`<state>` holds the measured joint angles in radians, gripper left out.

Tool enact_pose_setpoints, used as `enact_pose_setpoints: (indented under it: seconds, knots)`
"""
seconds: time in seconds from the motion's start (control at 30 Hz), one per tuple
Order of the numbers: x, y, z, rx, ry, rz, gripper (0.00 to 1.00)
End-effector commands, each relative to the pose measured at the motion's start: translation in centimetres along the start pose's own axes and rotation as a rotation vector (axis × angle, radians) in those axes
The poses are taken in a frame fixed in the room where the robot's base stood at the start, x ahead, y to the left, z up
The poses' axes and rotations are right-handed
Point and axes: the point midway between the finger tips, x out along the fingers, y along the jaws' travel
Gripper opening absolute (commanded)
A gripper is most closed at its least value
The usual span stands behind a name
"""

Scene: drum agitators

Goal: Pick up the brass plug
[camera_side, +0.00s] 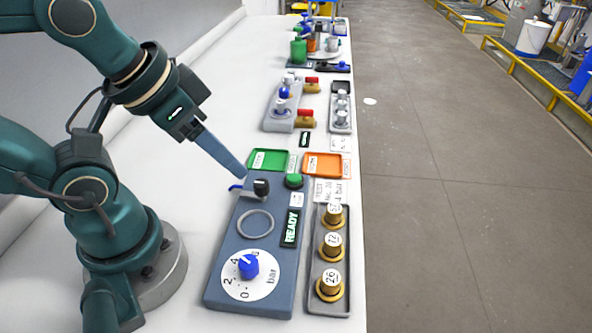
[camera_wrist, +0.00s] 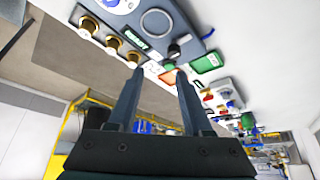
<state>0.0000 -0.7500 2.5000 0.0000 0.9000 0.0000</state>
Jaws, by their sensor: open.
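Three brass plugs with white numbered tops stand upright in a grey tray (camera_side: 312,305) at the table's right edge: a near one (camera_side: 329,288), a middle one (camera_side: 331,245) and a far one (camera_side: 333,216). The wrist view shows them in a row at upper left, the near plug (camera_wrist: 87,26), the middle plug (camera_wrist: 113,44) and the far plug (camera_wrist: 133,56). My gripper (camera_side: 243,175) is left of the tray, beside the black knob at the panel's far end. Its two fingers (camera_wrist: 160,72) are apart with nothing between them.
The blue-grey panel (camera_side: 225,275) has a blue dial knob (camera_side: 248,266), a ring (camera_side: 255,223), a READY display (camera_side: 290,228), a black knob (camera_side: 261,187) and a green button (camera_side: 294,181). Beyond are a green tray (camera_side: 267,160) and an orange tray (camera_side: 323,165). The table drops off to the right.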

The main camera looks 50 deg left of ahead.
Motion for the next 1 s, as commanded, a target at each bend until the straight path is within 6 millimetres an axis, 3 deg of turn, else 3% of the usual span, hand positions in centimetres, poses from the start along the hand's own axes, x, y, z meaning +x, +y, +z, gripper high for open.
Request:
enact_pose_setpoints:
  seconds: [0.1, 0.17, 0.57, 0.83, 1.0]
  knots:
    - [0.0, 0.0, 0.0, 0.0, 0.0, 0.0, 0.5]
    - [0.0, 0.0, 0.0, 0.0, 0.0, 0.0, 0.69]
    - [0.0, 0.0, 0.0, -0.05, -0.001, 0.0, 0.69]
    - [-0.8, 0.5, -2.5, -0.48, 0.011, 0.015, 0.69]
    - [-0.1, 2.5, -5.0, -0.777, -0.07, 0.028, 0.69]
